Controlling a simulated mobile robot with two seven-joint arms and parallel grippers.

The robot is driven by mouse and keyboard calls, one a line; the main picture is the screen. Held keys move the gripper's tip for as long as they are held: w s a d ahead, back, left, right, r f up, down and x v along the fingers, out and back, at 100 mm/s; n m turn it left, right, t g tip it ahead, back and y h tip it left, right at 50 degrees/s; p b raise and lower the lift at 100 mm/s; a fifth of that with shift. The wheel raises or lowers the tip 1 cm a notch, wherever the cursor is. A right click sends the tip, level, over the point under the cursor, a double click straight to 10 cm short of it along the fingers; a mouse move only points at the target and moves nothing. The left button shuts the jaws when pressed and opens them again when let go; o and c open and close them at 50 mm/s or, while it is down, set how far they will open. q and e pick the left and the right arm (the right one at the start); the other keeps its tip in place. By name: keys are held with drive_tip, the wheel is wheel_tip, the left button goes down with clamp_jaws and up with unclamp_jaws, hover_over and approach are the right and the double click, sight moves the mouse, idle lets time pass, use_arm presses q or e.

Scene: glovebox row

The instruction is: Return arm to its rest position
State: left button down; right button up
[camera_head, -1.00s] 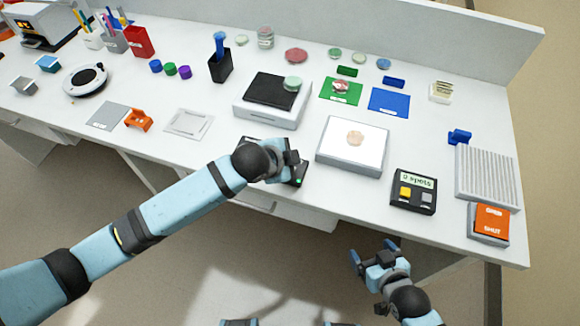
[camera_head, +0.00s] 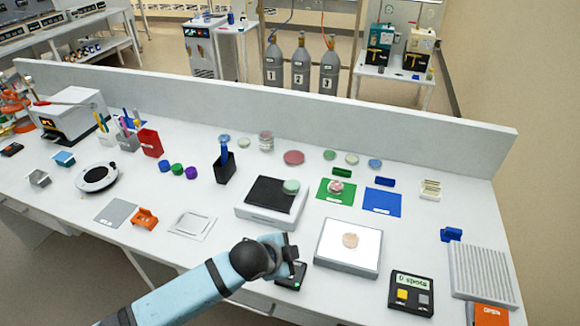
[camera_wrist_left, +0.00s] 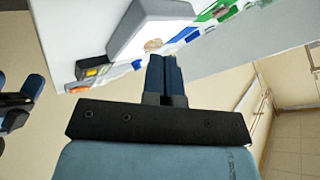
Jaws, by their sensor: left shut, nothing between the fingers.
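My left arm comes in from the bottom of the head view. Its gripper (camera_head: 291,256) is over the front edge of the bench (camera_head: 190,258), beside a small black device with a green light (camera_head: 291,277). In the left wrist view the two blue fingers (camera_wrist_left: 165,72) are together with nothing between them. My right gripper (camera_wrist_left: 17,98) shows only at the left edge of the left wrist view, its blue fingers apart and partly cut off. It is out of the head view.
Right of my left gripper are a lit plate (camera_head: 366,262) with a dish (camera_head: 350,240), a black counter reading "0 spots" (camera_head: 411,292) and a ribbed grey block (camera_head: 482,270). A black-topped scale (camera_head: 247,215) stands behind. A low wall (camera_head: 300,120) closes the bench's back.

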use_arm(q)
drive_tip(key=s+a+f+n, duration=0.1)
drive_tip(key=s+n, duration=0.1)
drive_tip(key=s+a+f+n+t, duration=0.1)
drive_tip(key=n, duration=0.1)
drive_tip(key=s+a+f+n+h, duration=0.1)
drive_tip(key=s, duration=0.1)
drive_tip(key=shift+s+f+n+t, duration=0.3)
drive_tip(key=shift+n, duration=0.1)
drive_tip(key=s+a+f+n+t+y, duration=0.1)
drive_tip(key=s+a+f+n+y, duration=0.1)
drive_tip(key=s+a, duration=0.5)
drive_tip(key=s+a+f+n+t+y, duration=0.1)
drive_tip(key=s+a+f+n, duration=0.4)
drive_tip(key=a, duration=0.5)
drive_tip(key=shift+s+f+n+t+y, duration=0.3)
drive_tip(key=shift+s+n+y, duration=0.3)
drive_tip(key=shift+s+n, duration=0.35)
